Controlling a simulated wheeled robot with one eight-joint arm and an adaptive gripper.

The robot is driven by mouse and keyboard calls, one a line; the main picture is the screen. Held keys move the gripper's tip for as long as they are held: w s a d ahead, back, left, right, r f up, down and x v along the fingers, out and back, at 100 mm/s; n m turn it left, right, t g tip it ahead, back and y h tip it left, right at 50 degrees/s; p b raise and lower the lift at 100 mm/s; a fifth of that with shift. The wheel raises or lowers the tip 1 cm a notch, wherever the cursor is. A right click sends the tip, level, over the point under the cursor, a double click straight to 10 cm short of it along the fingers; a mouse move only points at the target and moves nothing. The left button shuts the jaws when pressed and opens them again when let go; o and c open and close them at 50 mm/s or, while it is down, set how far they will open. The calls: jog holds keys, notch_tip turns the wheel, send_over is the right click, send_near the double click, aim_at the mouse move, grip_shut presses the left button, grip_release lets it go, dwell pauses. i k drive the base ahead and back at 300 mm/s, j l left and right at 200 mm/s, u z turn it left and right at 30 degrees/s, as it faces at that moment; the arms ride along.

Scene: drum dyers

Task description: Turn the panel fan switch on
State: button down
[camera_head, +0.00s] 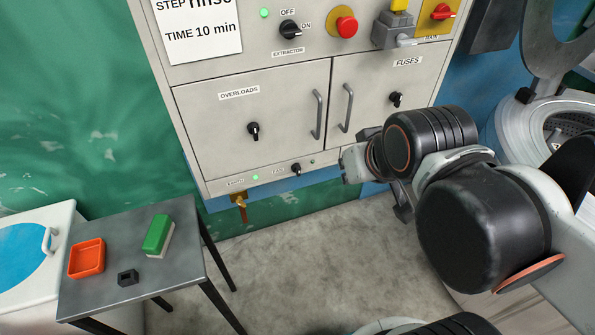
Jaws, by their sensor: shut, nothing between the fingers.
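The grey control cabinet (285,85) stands ahead. On its bottom strip is a small black rotary switch (296,169) by a label that appears to read FAN (278,171). A small unlit dark lamp (312,162) sits just right of the switch. The direction of its pointer is too small to tell. My gripper (345,164) is just right of the switch, apart from it, in front of the cabinet's lower edge. It is shut and empty, partly hidden by my own arm.
A lit green lamp (255,177) is left on the same strip. Above are the OVERLOADS door (280,85) and FUSES door (365,75), with protruding handles and knobs. A grey table (185,275) at lower left holds an orange tray (86,243) and green-white block (157,236). The floor between is clear.

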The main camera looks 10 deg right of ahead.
aim_at(296, 167)
jog(key=i+l+u, duration=0.2)
jog(key=k+l+z, duration=0.1)
jog(key=k+z, duration=0.25)
jog(key=k+l+z, duration=0.35)
jog(key=k, duration=0.25)
jog(key=k+l+z, duration=0.35)
jog(key=j, duration=0.25)
jog(key=k, duration=0.05)
